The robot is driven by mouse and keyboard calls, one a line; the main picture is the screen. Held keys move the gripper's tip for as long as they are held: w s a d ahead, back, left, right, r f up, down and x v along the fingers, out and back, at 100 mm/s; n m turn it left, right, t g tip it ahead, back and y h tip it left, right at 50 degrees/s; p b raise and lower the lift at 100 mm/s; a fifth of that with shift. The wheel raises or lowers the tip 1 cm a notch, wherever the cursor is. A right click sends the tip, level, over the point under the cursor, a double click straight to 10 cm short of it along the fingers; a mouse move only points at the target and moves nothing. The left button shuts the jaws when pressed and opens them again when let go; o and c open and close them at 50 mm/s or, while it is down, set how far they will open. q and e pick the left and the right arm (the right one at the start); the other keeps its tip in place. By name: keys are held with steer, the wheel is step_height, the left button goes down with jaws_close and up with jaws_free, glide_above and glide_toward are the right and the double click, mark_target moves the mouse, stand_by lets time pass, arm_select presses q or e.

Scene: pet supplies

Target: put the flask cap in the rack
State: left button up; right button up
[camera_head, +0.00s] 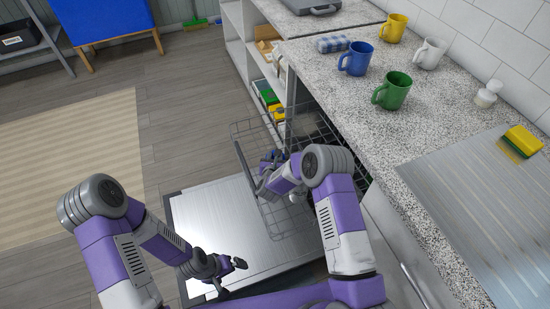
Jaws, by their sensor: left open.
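A wire rack (243,131) is pulled out over an open dishwasher door (207,212). My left gripper (232,278) is open and appears empty, over the near part of the door. My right gripper (266,172) is at the rack, above or inside its left part. Its fingers are dark, small and partly hidden by its wrist, so I cannot tell whether they hold anything. I cannot make out a flask cap for certain. Some small dark and bluish shapes near the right gripper are too small to identify.
The speckled counter (340,90) at the right bears a blue mug (357,60), a green mug (392,93), a yellow mug (391,27), a white mug (430,54), a small white bottle (486,96) and a sponge (522,139). Open floor lies left.

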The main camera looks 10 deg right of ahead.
steer(key=shift+f, duration=0.1)
steer(key=shift+f, duration=0.5)
steer(key=o, duration=1)
steer(key=shift+o, duration=0.2)
steer(key=shift+r, duration=0.55)
steer(key=p+v, duration=0.3)
steer(key=v, duration=0.9)
steer(key=shift+p, duration=0.3)
steer(key=shift+r, duration=0.15)
